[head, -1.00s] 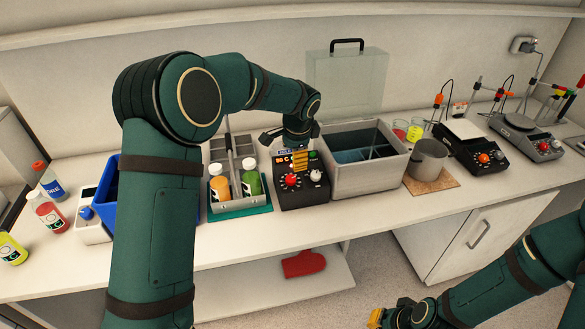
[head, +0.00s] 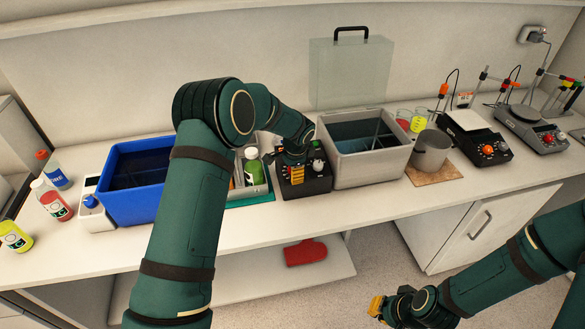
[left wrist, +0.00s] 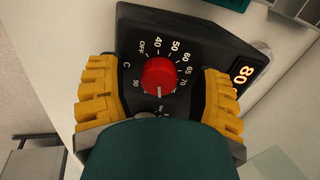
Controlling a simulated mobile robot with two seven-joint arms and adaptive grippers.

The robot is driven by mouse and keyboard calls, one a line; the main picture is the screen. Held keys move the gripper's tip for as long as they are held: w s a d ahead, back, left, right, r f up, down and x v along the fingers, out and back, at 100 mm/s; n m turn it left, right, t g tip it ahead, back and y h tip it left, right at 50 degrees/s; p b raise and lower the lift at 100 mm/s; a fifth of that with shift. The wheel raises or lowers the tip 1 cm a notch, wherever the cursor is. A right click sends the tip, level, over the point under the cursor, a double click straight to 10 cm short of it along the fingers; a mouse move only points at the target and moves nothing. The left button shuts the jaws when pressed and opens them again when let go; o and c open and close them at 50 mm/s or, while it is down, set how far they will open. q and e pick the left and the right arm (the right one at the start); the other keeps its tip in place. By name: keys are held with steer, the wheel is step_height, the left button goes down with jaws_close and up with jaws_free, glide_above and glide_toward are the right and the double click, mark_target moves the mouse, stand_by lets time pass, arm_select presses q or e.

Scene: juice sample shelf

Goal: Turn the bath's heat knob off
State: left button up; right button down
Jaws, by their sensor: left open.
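The bath's black control box (head: 318,184) stands against the left side of the grey bath (head: 365,170). In the left wrist view, its red heat knob (left wrist: 158,74) has a white pointer mark toward the bottom of the picture, between 70 and 90. OFF is printed at the dial's upper left. The orange display (left wrist: 243,75) reads 80. My left gripper (left wrist: 161,98) is open, its yellow fingers on either side of the knob with gaps; it covers the knob in the head view. My right gripper (head: 376,306) is low, away from the bench, its opening unclear.
A bottle rack with a green bottle (head: 253,166) and a blue bin (head: 130,202) stand left of the box. A metal beaker (head: 431,150) and a hotplate (head: 478,145) stand right of the bath. A clear lid (head: 350,75) stands behind.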

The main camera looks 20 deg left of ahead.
arm_select(q)
steer(key=shift+f, duration=0.1)
jaws_close()
stand_by(0.3)
